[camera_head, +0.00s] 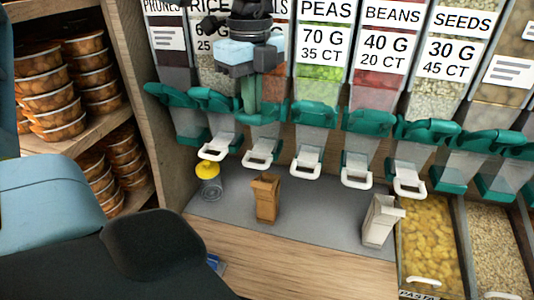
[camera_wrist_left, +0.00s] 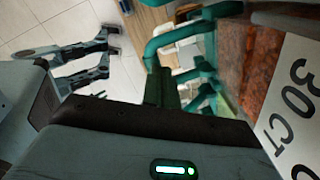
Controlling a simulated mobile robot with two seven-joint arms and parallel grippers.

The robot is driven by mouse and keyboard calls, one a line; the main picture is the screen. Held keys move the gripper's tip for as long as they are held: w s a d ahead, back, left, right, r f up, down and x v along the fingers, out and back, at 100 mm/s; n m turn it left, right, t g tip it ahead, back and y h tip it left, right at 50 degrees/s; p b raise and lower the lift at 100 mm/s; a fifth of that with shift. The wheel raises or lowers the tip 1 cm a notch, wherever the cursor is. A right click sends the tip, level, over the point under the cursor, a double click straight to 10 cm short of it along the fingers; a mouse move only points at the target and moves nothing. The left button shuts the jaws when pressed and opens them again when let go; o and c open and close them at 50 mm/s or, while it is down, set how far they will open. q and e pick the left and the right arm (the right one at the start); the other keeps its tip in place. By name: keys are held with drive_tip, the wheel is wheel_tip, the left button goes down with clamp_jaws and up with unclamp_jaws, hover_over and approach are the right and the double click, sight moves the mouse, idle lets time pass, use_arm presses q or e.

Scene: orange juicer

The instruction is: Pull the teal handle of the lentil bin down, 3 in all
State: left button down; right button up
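The lentil bin (camera_head: 275,86) holds reddish contents, and most of its label is hidden behind my left arm. Its teal handle (camera_head: 266,111) is at the front, above a white-rimmed spout. My left gripper (camera_head: 249,108) points down at this handle, its narrow fingers together at or just above it; contact is unclear. In the left wrist view, the fingers (camera_wrist_left: 162,90) meet the teal parts, with the reddish bin beside them. A brown open carton (camera_head: 266,198) stands on the grey mat below. My right gripper (camera_wrist_left: 113,54) shows open and empty in the left wrist view, away from the bins.
Neighbouring bins, including peas (camera_head: 318,85) and beans (camera_head: 378,90), have similar teal handles close by. A yellow-topped jar (camera_head: 209,182) and a white carton (camera_head: 381,220) stand on the grey mat (camera_head: 315,222). Shelves of stacked bowls (camera_head: 52,100) are at left; pasta trays (camera_head: 428,235) at right.

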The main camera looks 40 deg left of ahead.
use_arm(q)
drive_tip(key=r, duration=0.1)
drive_tip(key=r+p, duration=0.1)
drive_tip(key=r, duration=0.3)
drive_tip(key=shift+w+a, duration=0.2)
drive_tip(key=shift+w, duration=0.2)
use_arm(e)
drive_tip(key=shift+w+r, duration=0.25)
drive_tip(key=shift+r, duration=0.7)
use_arm(q)
drive_tip(key=shift+f, duration=0.1)
use_arm(e)
drive_tip(key=shift+w, duration=0.25)
use_arm(q)
drive_tip(key=shift+f, duration=0.1)
use_arm(e)
drive_tip(key=shift+w, duration=0.15)
